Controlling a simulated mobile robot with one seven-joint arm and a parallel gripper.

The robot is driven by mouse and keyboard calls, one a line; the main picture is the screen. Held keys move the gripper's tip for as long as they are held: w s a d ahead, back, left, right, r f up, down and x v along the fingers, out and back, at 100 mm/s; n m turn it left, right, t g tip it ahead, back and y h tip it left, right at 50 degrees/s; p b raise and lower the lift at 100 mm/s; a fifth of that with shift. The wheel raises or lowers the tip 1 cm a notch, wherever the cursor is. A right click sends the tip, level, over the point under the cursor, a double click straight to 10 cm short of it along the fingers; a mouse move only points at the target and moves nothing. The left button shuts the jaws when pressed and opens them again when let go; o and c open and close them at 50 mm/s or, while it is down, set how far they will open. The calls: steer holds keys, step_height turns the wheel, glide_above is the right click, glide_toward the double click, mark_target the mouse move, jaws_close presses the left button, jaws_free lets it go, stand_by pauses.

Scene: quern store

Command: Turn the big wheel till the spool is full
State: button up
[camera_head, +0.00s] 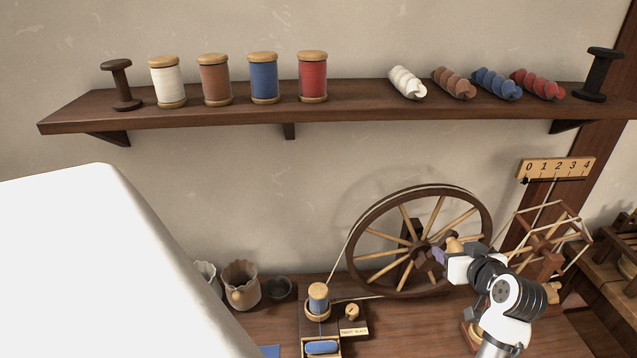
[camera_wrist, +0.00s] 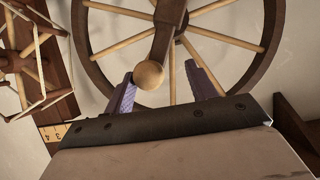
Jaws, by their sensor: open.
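The big wheel (camera_head: 366,225) is a dark wooden rim with pale spokes, upright at the back of the bench. Its crank knob, a pale wooden ball (camera_wrist: 149,75), shows in the wrist view on a dark crank arm (camera_wrist: 170,28). My gripper (camera_head: 440,256) is in front of the wheel near its hub. In the wrist view its two purple fingers are apart, with the knob between them, nearer the left finger; contact cannot be told. A small spool (camera_head: 318,298) with blue thread stands upright left of the wheel; how full it is cannot be told.
A skein reel (camera_head: 545,240) stands right of the wheel, below a numbered scale (camera_head: 557,168). A shelf (camera_head: 350,108) above holds wound spools, twisted hanks and dark empty spools. A pot (camera_head: 241,286) and bowl (camera_head: 280,288) sit at the bench's back left.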

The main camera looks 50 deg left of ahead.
steer(key=v, duration=0.5)
steer(key=shift+s+d, duration=0.1)
stand_by(0.6)
